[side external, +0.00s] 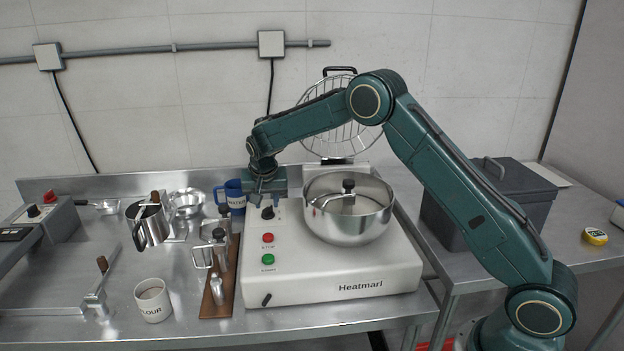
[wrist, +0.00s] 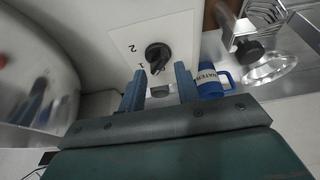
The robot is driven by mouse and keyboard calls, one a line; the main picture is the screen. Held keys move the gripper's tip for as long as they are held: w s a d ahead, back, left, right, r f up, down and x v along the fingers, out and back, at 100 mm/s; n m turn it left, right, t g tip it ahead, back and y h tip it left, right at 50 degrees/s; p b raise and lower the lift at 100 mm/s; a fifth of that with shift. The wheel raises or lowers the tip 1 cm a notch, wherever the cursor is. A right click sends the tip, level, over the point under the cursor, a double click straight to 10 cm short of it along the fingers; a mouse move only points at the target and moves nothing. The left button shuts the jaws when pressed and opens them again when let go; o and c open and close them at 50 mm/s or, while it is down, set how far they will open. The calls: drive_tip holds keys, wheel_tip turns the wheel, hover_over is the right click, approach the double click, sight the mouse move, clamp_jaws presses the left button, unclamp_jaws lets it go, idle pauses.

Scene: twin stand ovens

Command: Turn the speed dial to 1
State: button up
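The speed dial (wrist: 157,54) is a black knob on a white panel. The numerals 2 and 1 are printed to its left in the wrist view. Its narrow lower end points down, just right of the 1; the exact setting is hard to tell. In the side view the dial (side external: 268,213) sits at the back left of the white Heatmari mixer (side external: 340,287). My gripper (wrist: 160,82) is open and empty. In the wrist view its two blue fingertips lie on either side of the dial's lower end, a little short of it. In the side view my gripper (side external: 266,196) hangs just above the dial.
A steel bowl (side external: 350,220) stands on the mixer right of the dial, under a raised wire guard (side external: 322,130). A blue WATER mug (side external: 234,194) stands behind left, close beside a finger in the wrist view. Red (side external: 268,238) and green (side external: 268,259) buttons sit in front.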

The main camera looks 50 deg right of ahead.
drive_tip(key=v, duration=1.2)
drive_tip(key=s+r+n, duration=0.1)
drive_tip(key=s+r, duration=0.4)
drive_tip(key=s, duration=0.2)
drive_tip(key=s+r+n+y, duration=0.1)
drive_tip(key=s+r+n, duration=0.1)
drive_tip(key=s+r, duration=0.3)
drive_tip(key=shift+s+a+t, duration=0.3)
drive_tip(key=shift+s+t, duration=0.1)
drive_tip(key=shift+s, duration=1)
drive_tip(key=shift+o, duration=0.2)
drive_tip(key=shift+r, duration=0.15)
drive_tip(key=o, duration=0.3)
drive_tip(key=shift+o, duration=0.9)
drive_tip(key=shift+w+n, duration=0.3)
drive_tip(key=shift+w, duration=0.15)
drive_tip(key=n+g+y, duration=0.2)
drive_tip(key=n+g, duration=0.2)
drive_tip(key=n, duration=0.3)
hover_over(267, 207)
wheel_tip(267, 207, down, 10)
drive_tip(key=shift+r, duration=0.25)
